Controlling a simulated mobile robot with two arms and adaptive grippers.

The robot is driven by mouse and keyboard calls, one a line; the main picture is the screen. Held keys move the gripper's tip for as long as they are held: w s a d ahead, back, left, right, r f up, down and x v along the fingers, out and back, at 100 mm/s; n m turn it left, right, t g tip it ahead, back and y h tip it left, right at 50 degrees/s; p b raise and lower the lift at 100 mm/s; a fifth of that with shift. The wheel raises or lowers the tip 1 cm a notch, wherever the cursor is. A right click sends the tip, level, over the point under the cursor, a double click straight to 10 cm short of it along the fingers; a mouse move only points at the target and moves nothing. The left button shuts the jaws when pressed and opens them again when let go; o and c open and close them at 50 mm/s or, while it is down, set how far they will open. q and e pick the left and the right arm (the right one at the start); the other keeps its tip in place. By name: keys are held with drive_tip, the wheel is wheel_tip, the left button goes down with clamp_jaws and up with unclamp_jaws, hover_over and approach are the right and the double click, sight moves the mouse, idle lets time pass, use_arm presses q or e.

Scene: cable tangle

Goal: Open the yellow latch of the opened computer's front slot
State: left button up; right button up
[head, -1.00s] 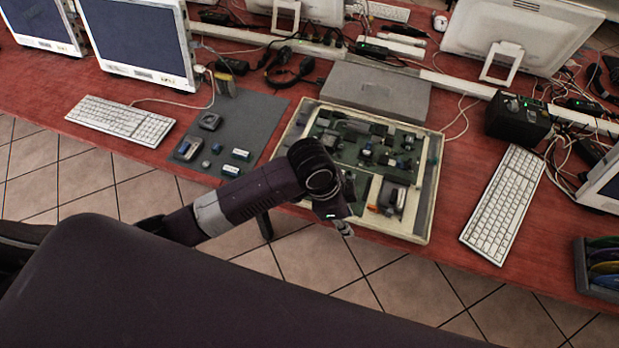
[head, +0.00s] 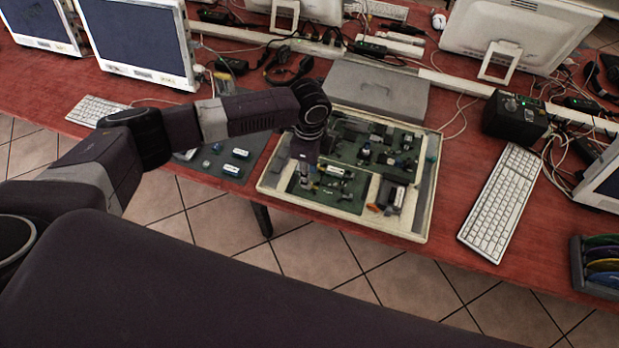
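The opened computer (head: 428,190) lies flat on the red desk, a shallow cream-rimmed case with green boards and small parts inside. My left gripper (head: 306,178) points down over the left front part of the case. Its fingers are small and dark against the board, so I cannot tell whether they are open or shut, or touching anything. The yellow latch is too small to pick out surely; a yellowish speck shows near the fingertips. A small orange piece (head: 374,208) lies near the case's front edge, right of the gripper. My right gripper is out of view.
A grey panel (head: 375,88) lies behind the case. A grey mat (head: 258,112) with small parts lies to the left, partly behind my arm. A keyboard (head: 503,203) and black box (head: 515,117) stand right. Loose cables run along the back.

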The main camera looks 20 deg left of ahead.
sight(314, 186)
use_arm(q)
drive_tip(key=shift+f, duration=1.9)
clamp_jaws()
